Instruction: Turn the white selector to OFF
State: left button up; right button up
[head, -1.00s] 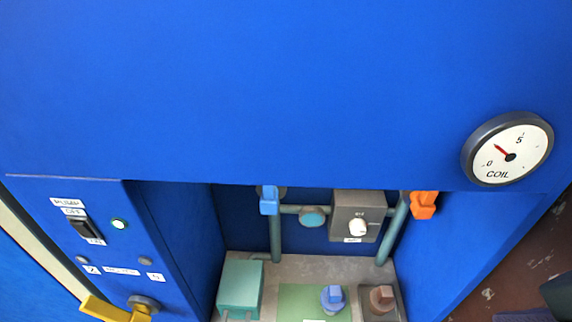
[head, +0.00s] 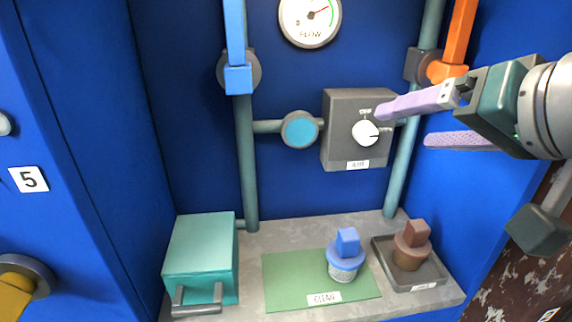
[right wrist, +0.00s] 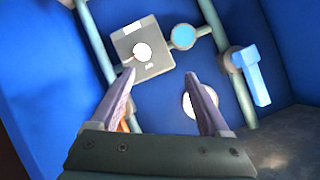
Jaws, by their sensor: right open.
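The white selector (head: 366,132) is a round knob on a grey box (head: 343,150) fixed between two teal pipes. A small label sits above the knob and another below it. In the right wrist view the selector (right wrist: 142,51) shows beyond the fingertips, on its grey box (right wrist: 156,70). My right gripper (head: 402,124) is open and empty, coming in from the right. Its upper finger reaches close to the right side of the knob; I cannot tell whether it touches. In the right wrist view, the gripper (right wrist: 165,80) has its fingers apart. My left gripper is not in view.
An orange handle (head: 458,35) stands by the right pipe, close to my gripper. A blue valve handle (head: 236,50) is on the left pipe. Below are a teal box (head: 200,255), a green mat (head: 300,275) with a blue-topped jar (head: 346,260), and a brown-topped jar (head: 410,248).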

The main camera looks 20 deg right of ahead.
aim_at(368, 137)
jog(key=w+d+f+m+t+h+b, duration=0.1)
jog(key=w+d+f+m+t+b, duration=0.35)
jog(key=f+b, duration=1.05)
jog(key=shift+m+t, duration=0.35)
jog(key=shift+m, duration=0.1)
jog(key=w+r+b, duration=0.2)
jog(key=w, duration=0.1)
jog(key=w+d+r+b, duration=0.1)
jog(key=w+r+b, duration=0.1)
jog(key=w, duration=0.1)
jog(key=w+r+b, duration=0.2)
jog(key=w+b, duration=0.1)
jog(key=shift+w+d, duration=0.15)
jog(key=shift+w, duration=0.25)
jog(key=shift+c, duration=0.4)
grip_shut()
